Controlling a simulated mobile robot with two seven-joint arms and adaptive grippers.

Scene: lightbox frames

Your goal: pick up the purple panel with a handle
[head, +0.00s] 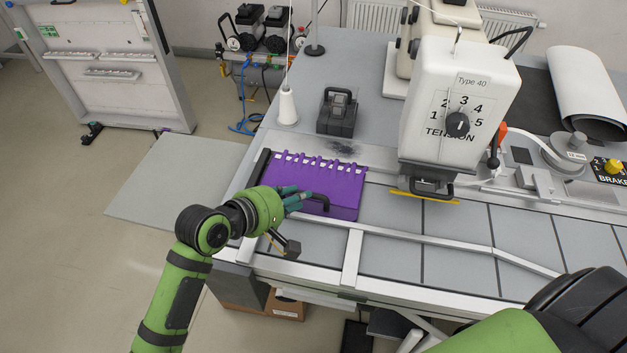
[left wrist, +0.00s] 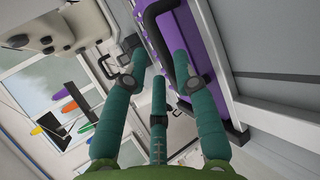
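The purple panel (head: 337,182) lies flat on the table, with a row of white-tipped tabs along its far edge. Its dark handle (head: 316,200) stands on its near side. My left gripper (head: 299,197) is at the panel's near left, with its teal fingers close to the handle. In the left wrist view the panel (left wrist: 205,62) runs down the right side and the black handle (left wrist: 165,38) is beyond the fingers. The left gripper's three fingers (left wrist: 159,62) are spread, with nothing visible held between them. Whether a finger touches the handle cannot be told. My right gripper is not in view.
A sewing-like machine (head: 455,100) marked "Type 40" stands right of the panel. A dark block with a handle (head: 338,112) and a white thread cone (head: 287,106) are behind it. A metal rail (head: 400,236) runs along the near side.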

